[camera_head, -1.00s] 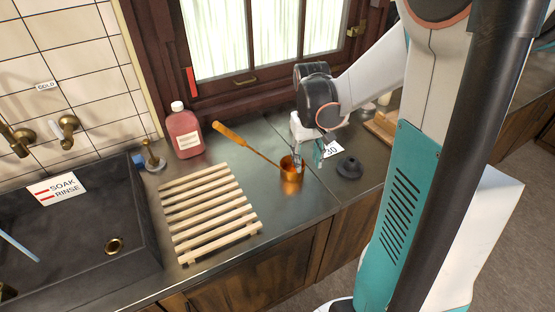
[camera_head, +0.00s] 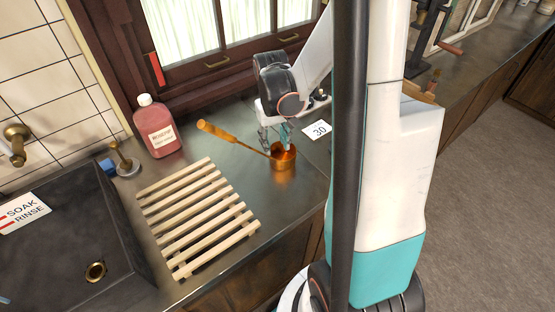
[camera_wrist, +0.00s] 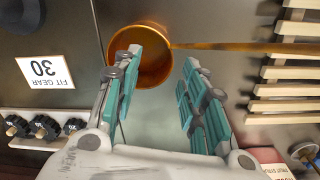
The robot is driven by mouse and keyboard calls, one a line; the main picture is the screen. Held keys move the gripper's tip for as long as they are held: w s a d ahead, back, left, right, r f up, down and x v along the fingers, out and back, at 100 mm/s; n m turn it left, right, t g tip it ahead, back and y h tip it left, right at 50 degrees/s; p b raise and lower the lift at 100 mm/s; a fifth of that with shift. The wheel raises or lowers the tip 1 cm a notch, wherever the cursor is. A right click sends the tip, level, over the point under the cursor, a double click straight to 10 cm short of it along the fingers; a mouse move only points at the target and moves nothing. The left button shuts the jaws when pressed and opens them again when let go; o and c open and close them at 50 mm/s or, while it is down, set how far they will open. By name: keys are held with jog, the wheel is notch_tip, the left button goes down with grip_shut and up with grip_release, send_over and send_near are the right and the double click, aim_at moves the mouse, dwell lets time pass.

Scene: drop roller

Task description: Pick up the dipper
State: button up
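The dipper is a copper cup (camera_head: 284,168) with a long orange-brown handle (camera_head: 222,134) stretching left over the counter. In the wrist view its cup (camera_wrist: 155,68) is beyond the fingertips and its handle (camera_wrist: 245,46) runs right. My gripper (camera_head: 275,139) is at the back of the cup, near where the handle joins. In the wrist view my gripper (camera_wrist: 163,58) is open, its teal-padded fingers wide apart with nothing between the pads. The left finger covers part of the cup's rim; I cannot tell if it touches.
A slatted wooden rack (camera_head: 198,218) lies left of the dipper. A pink bottle (camera_head: 158,127) stands at the back, and a dark sink (camera_head: 70,235) is at far left. A "30" card (camera_head: 318,130) lies right of the cup. A dark round object (camera_wrist: 22,14) is in the wrist view's corner.

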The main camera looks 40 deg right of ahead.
jog(key=shift+a+f+b, duration=0.2)
jog(key=shift+f+b, duration=1.1)
jog(key=shift+f, duration=2.1)
jog(key=shift+r, duration=0.1)
jog(key=shift+c, duration=0.5)
grip_shut()
